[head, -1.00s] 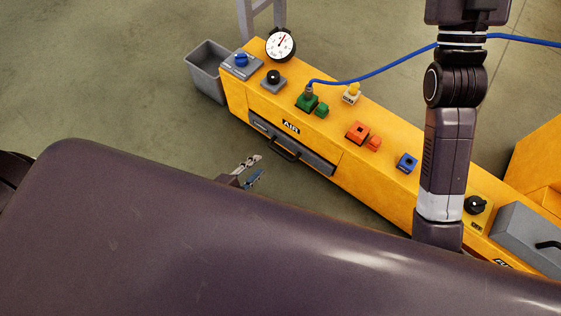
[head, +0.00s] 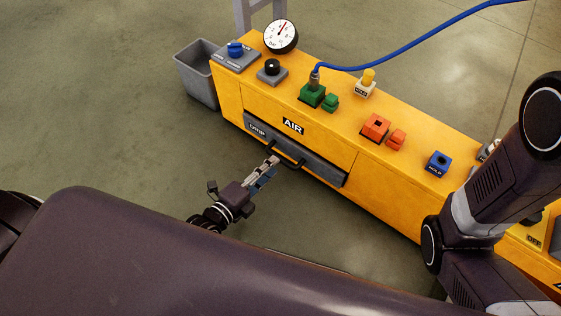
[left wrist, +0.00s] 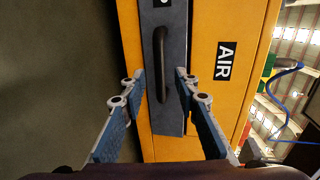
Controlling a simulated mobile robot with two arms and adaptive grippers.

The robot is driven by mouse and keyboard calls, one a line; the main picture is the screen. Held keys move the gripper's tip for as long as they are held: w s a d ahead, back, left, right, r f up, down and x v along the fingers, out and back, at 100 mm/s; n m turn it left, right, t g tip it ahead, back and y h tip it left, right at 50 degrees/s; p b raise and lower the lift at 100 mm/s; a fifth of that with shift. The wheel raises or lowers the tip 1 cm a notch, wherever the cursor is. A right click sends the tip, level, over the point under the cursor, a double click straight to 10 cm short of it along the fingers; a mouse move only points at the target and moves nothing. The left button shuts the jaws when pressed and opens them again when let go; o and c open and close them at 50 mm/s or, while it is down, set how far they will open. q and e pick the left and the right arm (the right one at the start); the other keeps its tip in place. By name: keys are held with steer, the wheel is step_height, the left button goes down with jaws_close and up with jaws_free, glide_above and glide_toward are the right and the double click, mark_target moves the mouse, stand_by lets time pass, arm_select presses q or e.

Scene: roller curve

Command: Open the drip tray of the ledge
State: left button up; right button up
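The drip tray (head: 325,172) is a dark grey drawer front low in the side of the yellow ledge (head: 240,98). It looks shut, nearly flush with the ledge. Its black bar handle (head: 286,154) shows on the front, partly behind my left gripper (head: 271,170). In the left wrist view the handle (left wrist: 161,65) stands between the two spread fingers of my left gripper (left wrist: 158,86), which is open. I cannot tell whether a finger touches the tray. My right arm crosses the head view at the right; its gripper is not in view.
On the ledge top are a gauge (head: 280,36), a green fitting (head: 312,94) with a blue hose (head: 400,45), and orange (head: 375,127) and blue (head: 438,164) blocks. A grey bin (head: 198,75) stands at the far left end. The floor before the tray is clear.

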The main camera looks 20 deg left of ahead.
mark_target(280, 157)
arm_select(q)
steer(key=shift+b+x, duration=1.3)
steer(key=shift+x, duration=1.45)
jaws_close()
